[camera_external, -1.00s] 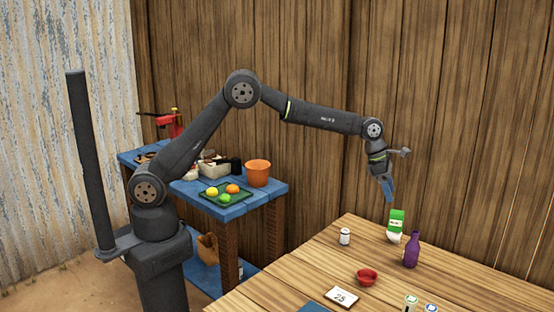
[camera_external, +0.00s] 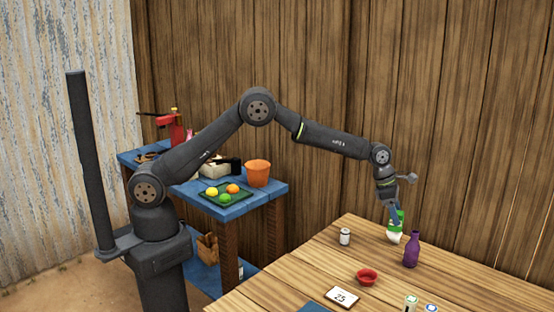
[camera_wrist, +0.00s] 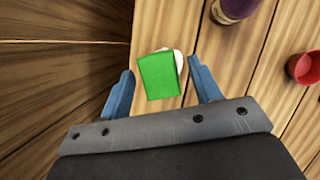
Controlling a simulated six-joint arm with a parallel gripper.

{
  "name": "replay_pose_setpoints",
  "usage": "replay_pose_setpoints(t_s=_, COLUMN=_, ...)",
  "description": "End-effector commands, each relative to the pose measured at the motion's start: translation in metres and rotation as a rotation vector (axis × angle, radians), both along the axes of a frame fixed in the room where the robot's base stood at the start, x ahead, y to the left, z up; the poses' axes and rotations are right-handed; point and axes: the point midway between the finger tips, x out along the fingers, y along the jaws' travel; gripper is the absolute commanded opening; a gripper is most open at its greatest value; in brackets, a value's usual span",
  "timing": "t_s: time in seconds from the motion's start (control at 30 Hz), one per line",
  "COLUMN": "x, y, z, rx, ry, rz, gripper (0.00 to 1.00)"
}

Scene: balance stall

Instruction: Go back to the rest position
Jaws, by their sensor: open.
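My gripper (camera_external: 394,212) is over the far part of the wooden table (camera_external: 320,262), at the green box (camera_external: 401,220). In the wrist view my gripper (camera_wrist: 162,85) has its two blue fingers apart. The green box (camera_wrist: 160,76) shows between them from above, with gaps to both fingers. A white rounded thing (camera_external: 393,237) is at the foot of the green box; in the wrist view it is mostly hidden under the box.
A purple bottle (camera_external: 412,250) stands close to the right of the box. A white jar (camera_external: 345,237), a red bowl (camera_external: 367,277) and a card marked 25 (camera_external: 341,297) are on the table. A plank wall (camera_external: 450,120) rises behind. A blue side table (camera_external: 262,195) holds an orange bucket (camera_external: 257,173).

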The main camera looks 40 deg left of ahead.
Motion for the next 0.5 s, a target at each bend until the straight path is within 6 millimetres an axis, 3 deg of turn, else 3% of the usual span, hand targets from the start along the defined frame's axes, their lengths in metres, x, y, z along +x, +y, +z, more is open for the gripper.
replay_pose_setpoints(t_s=0.1, x=0.003, y=-0.008, z=-0.022, rx=0.001, ry=0.001, rz=0.0, gripper=0.58)
replay_pose_setpoints(t_s=0.2, x=0.005, y=-0.012, z=-0.031, rx=-0.002, ry=-0.001, rz=-0.001, gripper=0.58)
replay_pose_setpoints(t_s=0.3, x=0.005, y=-0.012, z=-0.012, rx=-0.003, ry=-0.003, rz=-0.001, gripper=0.58)
replay_pose_setpoints(t_s=0.5, x=0.005, y=-0.011, z=0.001, rx=-0.001, ry=-0.001, rz=-0.001, gripper=0.58)
